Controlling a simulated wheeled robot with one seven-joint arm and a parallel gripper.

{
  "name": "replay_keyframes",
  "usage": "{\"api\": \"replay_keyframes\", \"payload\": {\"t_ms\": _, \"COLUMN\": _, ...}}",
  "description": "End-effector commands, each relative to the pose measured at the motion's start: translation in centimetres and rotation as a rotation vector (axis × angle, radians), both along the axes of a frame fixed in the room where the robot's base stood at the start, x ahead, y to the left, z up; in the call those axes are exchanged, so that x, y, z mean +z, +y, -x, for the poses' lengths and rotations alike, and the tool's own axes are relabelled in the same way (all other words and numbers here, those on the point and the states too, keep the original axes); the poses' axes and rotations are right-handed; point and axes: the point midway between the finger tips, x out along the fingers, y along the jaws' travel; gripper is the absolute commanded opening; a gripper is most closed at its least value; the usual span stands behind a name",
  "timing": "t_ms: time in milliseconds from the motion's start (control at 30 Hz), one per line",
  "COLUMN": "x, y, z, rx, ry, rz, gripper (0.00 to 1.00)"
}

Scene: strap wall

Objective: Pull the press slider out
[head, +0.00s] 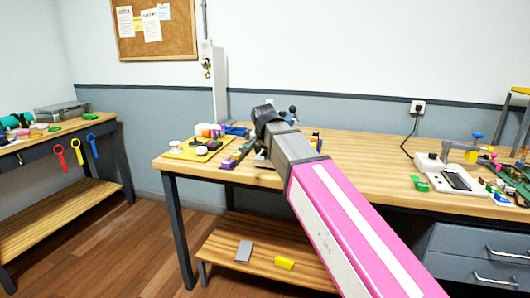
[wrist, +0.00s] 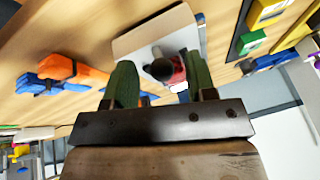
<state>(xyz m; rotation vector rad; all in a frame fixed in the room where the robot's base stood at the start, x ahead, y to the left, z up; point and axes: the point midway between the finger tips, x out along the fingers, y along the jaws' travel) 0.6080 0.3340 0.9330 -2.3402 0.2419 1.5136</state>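In the wrist view my gripper (wrist: 162,78) has two green fingers standing apart. A dark, round-topped piece with a red side (wrist: 172,68) shows between and beyond them, on a pale square plate (wrist: 150,38). I see a gap to the left finger; contact with the right one is unclear. I cannot tell whether this piece is the press slider. In the head view my pink and grey arm reaches over the bench (head: 370,160) and hides the gripper and the spot it faces.
A yellow board (head: 183,152) with small items lies at the bench's left end. A white device (head: 436,172) and several tools crowd the right. Orange and blue items (wrist: 72,70) lie left of the fingers in the wrist view. Bare bench top lies right of my arm.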

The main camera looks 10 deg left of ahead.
Motion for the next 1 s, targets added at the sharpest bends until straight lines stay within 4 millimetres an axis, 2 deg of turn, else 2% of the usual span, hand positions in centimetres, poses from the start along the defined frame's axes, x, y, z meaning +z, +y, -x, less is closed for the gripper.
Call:
{"api": "replay_keyframes", "payload": {"t_ms": 267, "x": 0.9, "y": 0.0, "z": 0.3, "rx": 0.000, "ry": -0.003, "rz": 0.000, "gripper": 0.51}}
{"api": "replay_keyframes", "payload": {"t_ms": 700, "x": 6.9, "y": -0.3, "z": 3.2, "rx": 0.000, "ry": -0.003, "rz": -0.001, "gripper": 0.51}}
{"api": "replay_keyframes", "payload": {"t_ms": 1000, "x": 9.5, "y": -0.4, "z": 4.4, "rx": 0.000, "ry": -0.001, "rz": -0.001, "gripper": 0.51}}
